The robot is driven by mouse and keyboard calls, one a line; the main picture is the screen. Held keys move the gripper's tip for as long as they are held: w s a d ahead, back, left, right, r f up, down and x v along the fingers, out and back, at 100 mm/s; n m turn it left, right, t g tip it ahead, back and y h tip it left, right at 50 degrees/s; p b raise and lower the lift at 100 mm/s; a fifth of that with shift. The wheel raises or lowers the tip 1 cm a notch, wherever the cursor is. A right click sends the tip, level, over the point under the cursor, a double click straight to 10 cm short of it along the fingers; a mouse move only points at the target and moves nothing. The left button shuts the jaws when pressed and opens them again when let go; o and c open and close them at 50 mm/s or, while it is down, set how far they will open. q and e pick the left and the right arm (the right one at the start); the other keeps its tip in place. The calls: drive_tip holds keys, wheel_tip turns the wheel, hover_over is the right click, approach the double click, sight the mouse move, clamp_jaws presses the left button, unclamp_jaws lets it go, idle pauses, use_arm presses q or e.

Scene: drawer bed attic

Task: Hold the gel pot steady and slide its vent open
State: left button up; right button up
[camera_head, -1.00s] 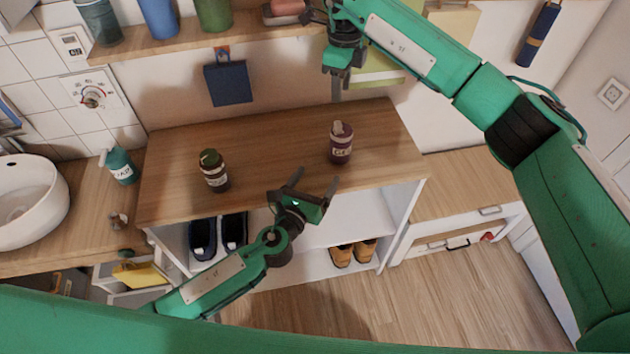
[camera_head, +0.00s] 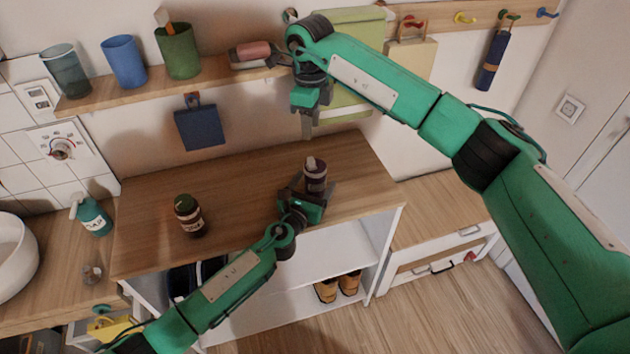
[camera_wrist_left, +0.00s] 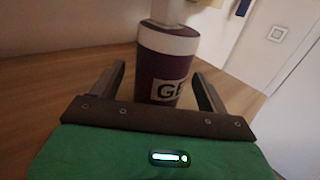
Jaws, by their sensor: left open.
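The gel pot (camera_head: 316,171) is a dark purple container with a pale top and a white label, upright near the right end of the wooden counter. In the left wrist view its label (camera_wrist_left: 168,90) reads "GE", and the top is cut off by the frame edge. My left gripper (camera_head: 314,187) is open at the pot's near side. In the left wrist view its fingers (camera_wrist_left: 160,76) stand apart on either side of the pot's body, with gaps visible. My right gripper (camera_head: 307,130) hangs pointing down above and behind the pot, its jaw opening unclear. The vent itself cannot be made out.
A brown jar with a green lid (camera_head: 188,216) stands to the left on the counter (camera_head: 240,190). A shelf (camera_head: 200,80) above holds several cups and a pinkish item near my right wrist. A soap bottle (camera_head: 92,215) stands further left.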

use_arm(q)
drive_tip(key=shift+w+d, duration=0.3)
drive_tip(key=shift+w, duration=0.3)
drive_tip(key=c, duration=1.1)
use_arm(e)
drive_tip(key=m+t+y, duration=0.2)
drive_tip(key=m+t, duration=0.2)
drive_tip(key=m, duration=0.6)
approach(311, 159)
drive_tip(key=x, duration=0.8)
drive_tip(key=shift+w+f, duration=0.1)
drive_tip(key=shift+f, duration=0.25)
